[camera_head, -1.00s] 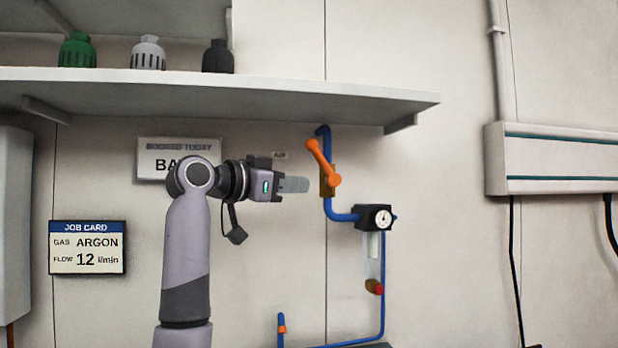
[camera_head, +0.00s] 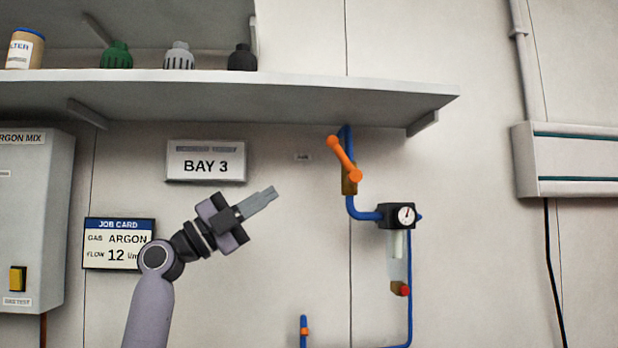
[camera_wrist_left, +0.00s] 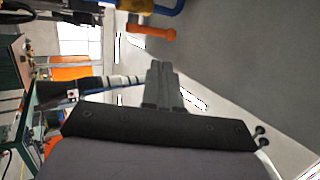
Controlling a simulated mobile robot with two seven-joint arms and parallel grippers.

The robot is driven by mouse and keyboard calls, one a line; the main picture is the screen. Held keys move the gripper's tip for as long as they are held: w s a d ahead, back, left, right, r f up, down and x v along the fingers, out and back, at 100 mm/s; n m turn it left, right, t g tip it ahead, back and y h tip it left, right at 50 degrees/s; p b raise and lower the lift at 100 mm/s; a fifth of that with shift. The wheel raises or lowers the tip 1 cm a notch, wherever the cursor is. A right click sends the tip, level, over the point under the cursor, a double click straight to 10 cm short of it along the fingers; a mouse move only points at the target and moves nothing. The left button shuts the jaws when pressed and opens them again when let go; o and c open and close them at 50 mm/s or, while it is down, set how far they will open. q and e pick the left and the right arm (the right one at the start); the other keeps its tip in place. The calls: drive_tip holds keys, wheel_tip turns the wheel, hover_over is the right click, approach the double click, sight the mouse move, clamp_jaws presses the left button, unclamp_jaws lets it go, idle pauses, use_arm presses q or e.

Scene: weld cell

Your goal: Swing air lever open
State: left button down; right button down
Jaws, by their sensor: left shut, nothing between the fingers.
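The orange air lever (camera_head: 343,159) sits on a brass valve (camera_head: 349,186) in the blue pipe on the wall. It slants from upper left down to its pivot at lower right. My left gripper (camera_head: 272,190) is shut and empty, left of the lever and a little lower in the picture, with a clear gap between them. Its fingers point up and right. In the left wrist view, the shut fingers (camera_wrist_left: 162,72) show in the middle, and the orange lever (camera_wrist_left: 150,31) lies beyond them near the top. My right gripper is not in view.
A gauge (camera_head: 406,215) and a flow tube (camera_head: 398,245) hang below the valve. A shelf (camera_head: 230,92) with several caps juts out above. The Bay 3 sign (camera_head: 206,161) and job card (camera_head: 118,243) are on the wall. The wall between gripper and lever is bare.

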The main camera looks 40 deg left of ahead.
use_arm(q)
drive_tip(key=p, duration=0.6)
approach(335, 146)
drive_tip(key=w+f+x, duration=0.1)
drive_tip(key=x, duration=0.4)
drive_tip(key=shift+w+d+r+p, duration=0.1)
drive_tip(key=shift+w+r+p, duration=0.25)
drive_tip(key=shift+w, duration=0.2)
drive_tip(key=shift+w+d+r, duration=0.1)
drive_tip(key=shift+w+r, duration=0.05)
drive_tip(key=shift+r, duration=0.3)
drive_tip(key=shift+d+r+b, duration=0.1)
drive_tip(key=shift+r+b, duration=0.05)
drive_tip(key=shift+b, duration=0.15)
drive_tip(key=shift+w+d+r, duration=0.25)
drive_tip(key=shift+w+r, duration=0.1)
drive_tip(key=shift+r, duration=0.15)
drive_tip(key=shift+w+d+r, duration=0.35)
drive_tip(key=shift+w+r, duration=0.05)
drive_tip(key=shift+r, duration=0.05)
